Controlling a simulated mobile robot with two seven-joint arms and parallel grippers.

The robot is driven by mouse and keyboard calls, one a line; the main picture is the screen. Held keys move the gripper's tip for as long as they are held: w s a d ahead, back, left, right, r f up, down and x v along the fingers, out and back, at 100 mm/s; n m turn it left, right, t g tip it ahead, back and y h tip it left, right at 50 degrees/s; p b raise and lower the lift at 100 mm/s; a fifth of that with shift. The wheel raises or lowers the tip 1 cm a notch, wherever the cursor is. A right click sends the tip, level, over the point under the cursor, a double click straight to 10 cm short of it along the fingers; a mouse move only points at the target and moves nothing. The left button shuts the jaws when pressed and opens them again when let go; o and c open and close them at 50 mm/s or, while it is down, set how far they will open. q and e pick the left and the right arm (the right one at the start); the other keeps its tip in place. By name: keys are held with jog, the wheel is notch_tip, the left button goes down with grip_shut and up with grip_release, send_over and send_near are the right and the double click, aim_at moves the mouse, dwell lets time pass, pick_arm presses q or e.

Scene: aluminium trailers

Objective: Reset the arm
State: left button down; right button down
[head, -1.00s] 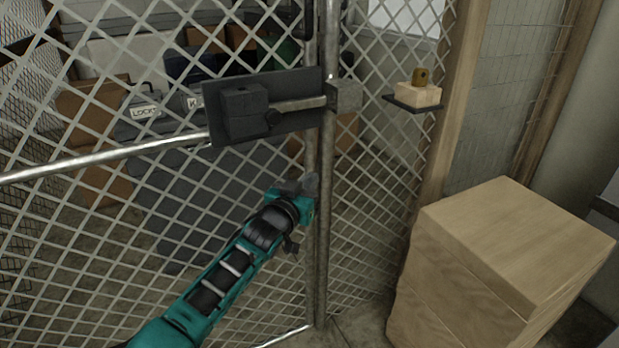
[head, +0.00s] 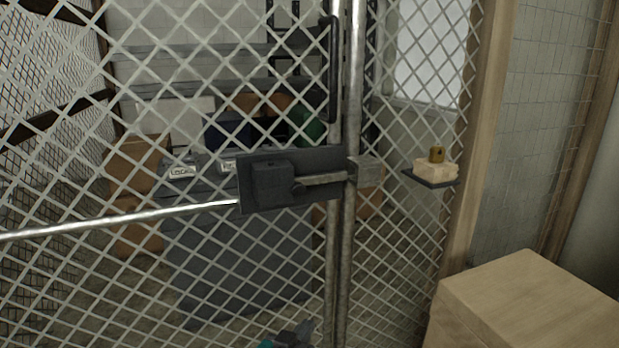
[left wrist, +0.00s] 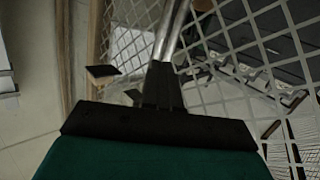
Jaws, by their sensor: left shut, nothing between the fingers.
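My left gripper (head: 296,336) shows only at the bottom edge of the head view, below the gate latch and in front of the mesh. Its fingers are shut with nothing between them; they also show in the left wrist view (left wrist: 160,88). The rest of the left arm is out of the head view. My right gripper is not in either view.
A chain-link gate with a dark latch plate (head: 290,180) and metal posts (head: 343,260) stands ahead. A small shelf (head: 430,180) holds a light block (head: 436,170) and a brass padlock (head: 437,154). Bins stand behind the mesh.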

pick_arm(q)
jog(key=s+a+f+g+y+p, duration=0.1)
jog(key=s+a, duration=0.4)
jog(key=s, duration=0.3)
jog(key=s+a+f+g+y+p, duration=0.1)
jog(key=s+a+f+y, duration=0.1)
jog(key=s+a, duration=0.4)
jog(key=s+a+f+n+g+y+p, duration=0.1)
jog(key=s+a+f, duration=0.1)
jog(key=s+a, duration=0.4)
jog(key=s, duration=0.5)
jog(key=shift+s+a+f+g+y, duration=0.15)
jog(key=shift+s+f+g+y, duration=0.05)
jog(key=shift+s+g+y, duration=0.2)
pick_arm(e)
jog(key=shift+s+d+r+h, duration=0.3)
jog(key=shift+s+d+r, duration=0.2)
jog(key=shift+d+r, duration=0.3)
